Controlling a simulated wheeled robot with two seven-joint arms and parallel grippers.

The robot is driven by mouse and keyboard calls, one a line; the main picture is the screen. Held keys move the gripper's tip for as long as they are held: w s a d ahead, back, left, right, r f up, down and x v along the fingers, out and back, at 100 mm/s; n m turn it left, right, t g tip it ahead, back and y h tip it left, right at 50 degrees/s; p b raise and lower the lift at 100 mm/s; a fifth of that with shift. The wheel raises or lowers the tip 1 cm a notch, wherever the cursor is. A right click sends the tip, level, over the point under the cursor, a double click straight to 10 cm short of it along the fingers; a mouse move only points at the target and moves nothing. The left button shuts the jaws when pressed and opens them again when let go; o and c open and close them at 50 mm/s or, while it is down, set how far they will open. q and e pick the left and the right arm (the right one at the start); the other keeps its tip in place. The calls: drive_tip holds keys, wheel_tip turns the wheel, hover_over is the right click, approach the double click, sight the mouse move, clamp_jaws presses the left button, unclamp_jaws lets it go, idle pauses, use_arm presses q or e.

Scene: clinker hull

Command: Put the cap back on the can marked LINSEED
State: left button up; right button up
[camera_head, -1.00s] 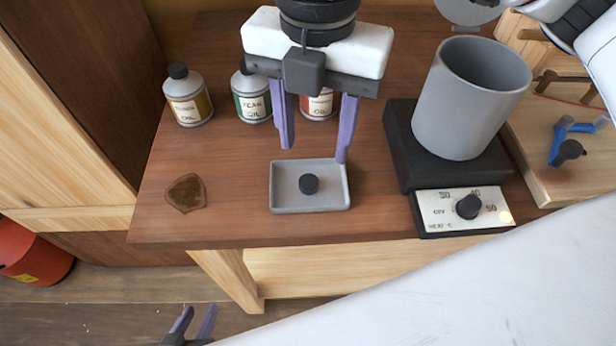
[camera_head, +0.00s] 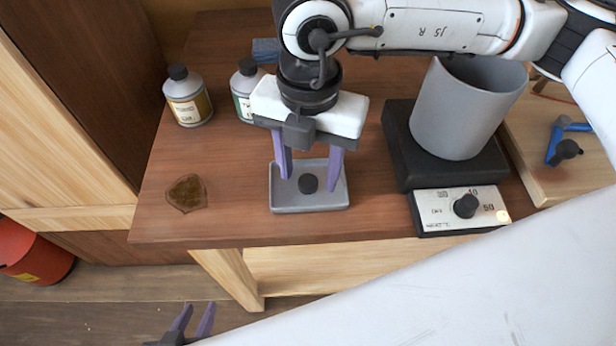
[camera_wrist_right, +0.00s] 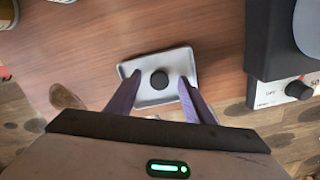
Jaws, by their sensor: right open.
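A small black cap (camera_head: 308,183) lies in a shallow grey tray (camera_head: 283,206) on the bench. In the right wrist view the cap (camera_wrist_right: 159,79) shows between my finger tips. My right gripper (camera_head: 311,181) is open, pointing down over the tray, one finger to each side of the cap, not touching it. A capped can with a yellow label (camera_head: 189,100) and a can with a green label (camera_head: 243,88), also capped, stand at the back. The LINSEED can is not identifiable now; label text is too small. My left gripper (camera_head: 194,318) is open and empty, low in front of the bench.
A grey pot (camera_head: 466,115) stands on a black hot plate with a dial (camera_head: 465,206) at the right. A blue clamp (camera_head: 556,145) lies on a wooden board farther right. A brown stain (camera_head: 186,194) marks the front left of the bench. A red container (camera_head: 30,255) is on the floor.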

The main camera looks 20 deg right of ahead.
sight(309, 179)
drive_tip(key=shift+f, duration=0.3)
drive_tip(key=c, duration=1.1)
drive_tip(key=shift+r, duration=0.1)
wheel_tip(309, 179, up, 10)
